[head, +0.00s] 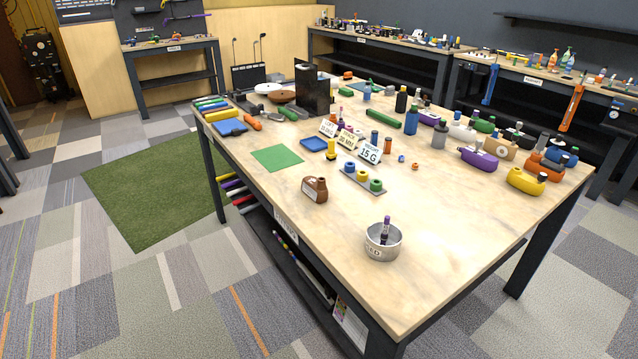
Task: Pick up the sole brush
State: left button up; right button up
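I cannot pick out the sole brush for certain among the many small things on the wooden-topped workbench (330,240). Several small tools and handles lie at its far left end, including an orange-handled item (251,122) and a blue item (230,127). They are too small to tell if one is a brush. Neither of my grippers is in view.
A black box (312,90) stands at the back.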

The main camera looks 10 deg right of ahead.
aim_at(331, 154)
jog(key=u, duration=1.2)
jog(key=i, duration=4.25)
jog(key=z, duration=4.5)
